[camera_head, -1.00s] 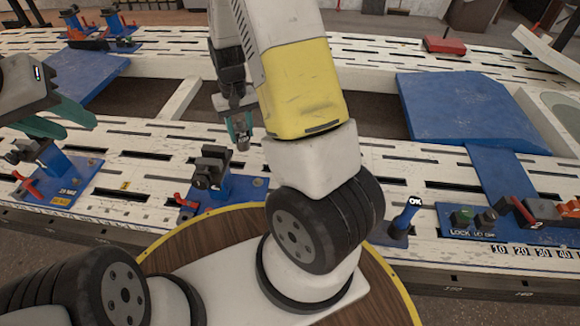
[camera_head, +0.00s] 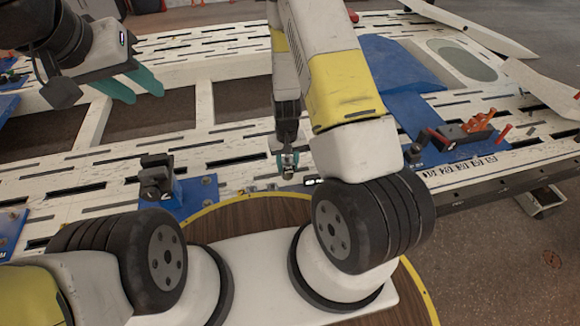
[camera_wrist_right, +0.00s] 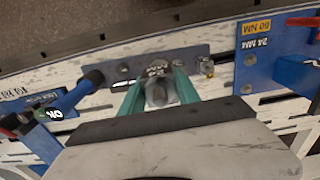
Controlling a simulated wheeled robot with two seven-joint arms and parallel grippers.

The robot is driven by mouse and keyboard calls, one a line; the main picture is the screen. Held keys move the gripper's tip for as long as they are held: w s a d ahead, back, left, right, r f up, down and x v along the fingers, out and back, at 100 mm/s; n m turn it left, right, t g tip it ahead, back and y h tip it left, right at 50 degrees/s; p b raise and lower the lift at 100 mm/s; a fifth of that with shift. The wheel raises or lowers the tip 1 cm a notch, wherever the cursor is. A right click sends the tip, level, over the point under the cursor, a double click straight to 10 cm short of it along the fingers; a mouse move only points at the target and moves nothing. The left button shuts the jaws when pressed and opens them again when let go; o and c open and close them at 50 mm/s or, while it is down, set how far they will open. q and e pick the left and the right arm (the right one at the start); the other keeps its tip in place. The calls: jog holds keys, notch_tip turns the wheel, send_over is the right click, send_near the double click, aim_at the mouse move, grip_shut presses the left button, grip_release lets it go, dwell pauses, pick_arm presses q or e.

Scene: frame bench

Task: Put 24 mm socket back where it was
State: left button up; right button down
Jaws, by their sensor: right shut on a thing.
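My right gripper (camera_head: 288,160) is shut on a small metallic socket (camera_head: 288,172) and holds it over the near edge of the white slotted bench. In the right wrist view the socket (camera_wrist_right: 157,94) sits between the teal fingertips, in front of a grey metal strip (camera_wrist_right: 108,71) with small round metal parts along it. The fingers and socket hide part of this strip; I cannot tell whether the socket touches it. My left gripper (camera_head: 134,86) is raised over the bench at the left, its teal fingers apart and empty.
A blue plate (camera_wrist_right: 264,60) labelled 24 MM and 60 NM lies right of the strip in the wrist view. A black clamp (camera_head: 156,176) on a blue mount stands on the bench left of my right gripper.

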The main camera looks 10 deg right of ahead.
jog(key=s+a+f, duration=0.1)
jog(key=s+f, duration=0.7)
jog(key=f, duration=0.6)
jog(key=shift+w+d+f, duration=0.75)
jog(key=shift+w+f, duration=0.2)
jog(key=shift+w, duration=1.5)
jog(key=shift+w+d+f, duration=0.8)
jog(key=shift+w+f, duration=0.15)
jog(key=shift+w, duration=1.55)
jog(key=shift+w+d+f, duration=0.75)
jog(key=shift+w+f, duration=0.2)
jog(key=shift+w, duration=1.5)
jog(key=shift+f, duration=0.1)
jog(key=shift+f, duration=0.5)
jog(key=c, duration=0.9)
grip_release()
